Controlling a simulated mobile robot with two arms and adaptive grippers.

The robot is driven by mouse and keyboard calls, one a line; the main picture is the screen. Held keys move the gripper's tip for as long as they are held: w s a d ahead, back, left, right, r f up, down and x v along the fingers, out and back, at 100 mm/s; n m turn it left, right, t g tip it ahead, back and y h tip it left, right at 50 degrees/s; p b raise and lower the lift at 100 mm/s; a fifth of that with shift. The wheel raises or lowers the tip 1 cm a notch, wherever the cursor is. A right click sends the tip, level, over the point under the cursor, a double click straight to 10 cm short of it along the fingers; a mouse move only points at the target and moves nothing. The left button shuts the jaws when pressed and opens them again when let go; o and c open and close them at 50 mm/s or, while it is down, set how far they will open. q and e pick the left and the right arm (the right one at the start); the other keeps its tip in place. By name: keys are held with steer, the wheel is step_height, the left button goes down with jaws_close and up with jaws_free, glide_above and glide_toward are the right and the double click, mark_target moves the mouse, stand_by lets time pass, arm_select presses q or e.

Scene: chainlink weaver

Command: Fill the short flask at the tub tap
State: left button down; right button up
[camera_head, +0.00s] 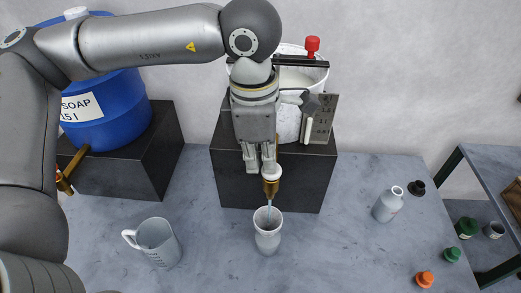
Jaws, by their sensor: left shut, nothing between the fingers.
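A pale, open-mouthed vessel (267,238) stands upright under the brass tap (271,188) of the white tub (288,118). A thin bluish stream (269,208) runs from the tap into its mouth. The level inside is hard to make out. My left gripper (260,168) is shut and empty, pointing down right at the tap, with its fingertips beside or against it. A grey-white flask (387,205) with a narrow neck and a label stands uncapped further right. I cannot tell which vessel is the short flask. My right gripper is out of view.
The tub stands on a dark block (232,185). A blue soap barrel (112,105) with its own tap stands on another block at left. A measuring jug (158,242) stands front left. Black (416,188), green (452,254) and orange (425,279) caps lie at right.

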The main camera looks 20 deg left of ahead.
arm_select(q)
steer(key=shift+s+f, duration=0.15)
steer(key=shift+f, duration=0.15)
steer(key=r+p, duration=0.2)
steer(key=r, duration=0.2)
steer(key=shift+w+r, duration=0.2)
step_height(320, 180, up, 10)
steer(key=b, duration=0.3)
steer(key=shift+s+a, duration=0.25)
steer(key=shift+a, duration=0.2)
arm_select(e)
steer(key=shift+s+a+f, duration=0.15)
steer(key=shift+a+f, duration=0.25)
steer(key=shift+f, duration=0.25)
arm_select(q)
steer(key=shift+w+d+r, duration=0.1)
